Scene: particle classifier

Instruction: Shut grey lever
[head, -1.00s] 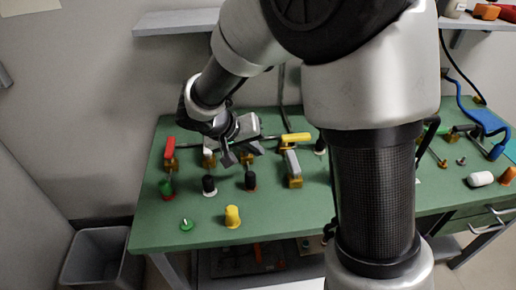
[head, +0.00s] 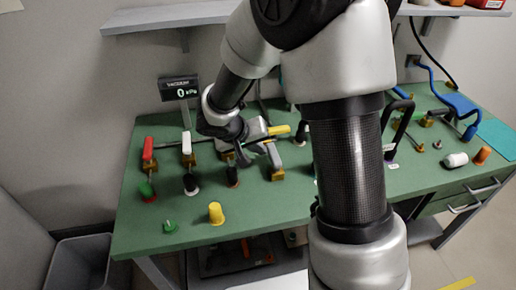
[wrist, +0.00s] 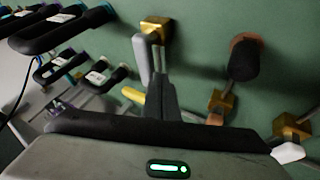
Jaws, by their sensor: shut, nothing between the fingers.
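The grey lever (head: 273,155) sits on a brass valve body (head: 277,174) on the green table, in the middle of the row in the head view. In the wrist view the grey lever (wrist: 141,58) lies just left of my fingertips, beside its brass valve (wrist: 156,28). My gripper (wrist: 158,60) is shut and empty, with its fingers together. In the head view my gripper (head: 262,148) is close to the lever's left side; I cannot tell whether they touch. The lever's far end is partly hidden by the gripper.
A yellow lever (head: 280,130) is just behind. A pressure display (head: 180,88) reads 0.

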